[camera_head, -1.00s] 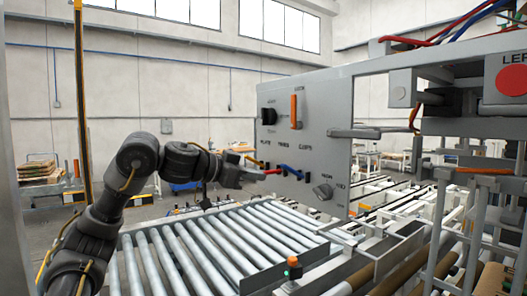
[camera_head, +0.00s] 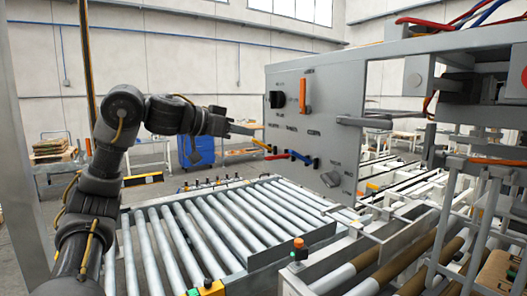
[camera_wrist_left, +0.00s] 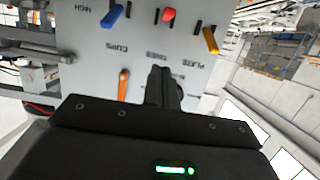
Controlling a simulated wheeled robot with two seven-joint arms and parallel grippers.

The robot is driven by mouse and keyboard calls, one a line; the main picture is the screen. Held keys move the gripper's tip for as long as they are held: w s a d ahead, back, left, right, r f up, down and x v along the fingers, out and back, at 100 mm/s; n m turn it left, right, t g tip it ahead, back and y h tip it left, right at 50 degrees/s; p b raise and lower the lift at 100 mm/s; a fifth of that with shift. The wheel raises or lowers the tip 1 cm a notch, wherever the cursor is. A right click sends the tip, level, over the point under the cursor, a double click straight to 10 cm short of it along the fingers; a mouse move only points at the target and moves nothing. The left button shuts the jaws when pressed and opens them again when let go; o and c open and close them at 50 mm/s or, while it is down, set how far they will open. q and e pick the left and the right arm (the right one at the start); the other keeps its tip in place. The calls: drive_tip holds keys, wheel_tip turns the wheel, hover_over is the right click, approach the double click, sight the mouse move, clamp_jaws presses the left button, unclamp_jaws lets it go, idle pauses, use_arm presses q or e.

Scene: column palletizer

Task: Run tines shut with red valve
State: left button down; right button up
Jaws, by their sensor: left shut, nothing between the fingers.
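The red valve (camera_head: 277,156) is a short red-tipped lever on the grey control panel (camera_head: 340,100), between a yellow lever (camera_head: 262,145) and a blue lever (camera_head: 300,157). In the left wrist view the red valve (camera_wrist_left: 168,15) points out by the TINES label, with the blue lever (camera_wrist_left: 112,16) to its left and the yellow lever (camera_wrist_left: 211,40) to its right. My left gripper (camera_head: 250,132) is shut and empty, apart from the red valve, above and left of it. In the left wrist view the shut fingers (camera_wrist_left: 162,78) show below the valve. My right gripper is not in view.
On the panel are an orange handle (camera_head: 303,95), a black knob (camera_head: 276,100) and a grey knob (camera_head: 331,178). A roller conveyor (camera_head: 200,230) runs below. A blue bin (camera_head: 197,150) stands behind my arm. Free air lies left of the panel.

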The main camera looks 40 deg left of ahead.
sight(278, 157)
use_arm(q)
drive_tip(key=w+d+f+p, duration=0.1)
drive_tip(key=w+d+f, duration=0.1)
drive_tip(key=w+f, duration=0.3)
drive_tip(key=shift+w+f, duration=0.35)
drive_tip(key=shift+w, duration=0.15)
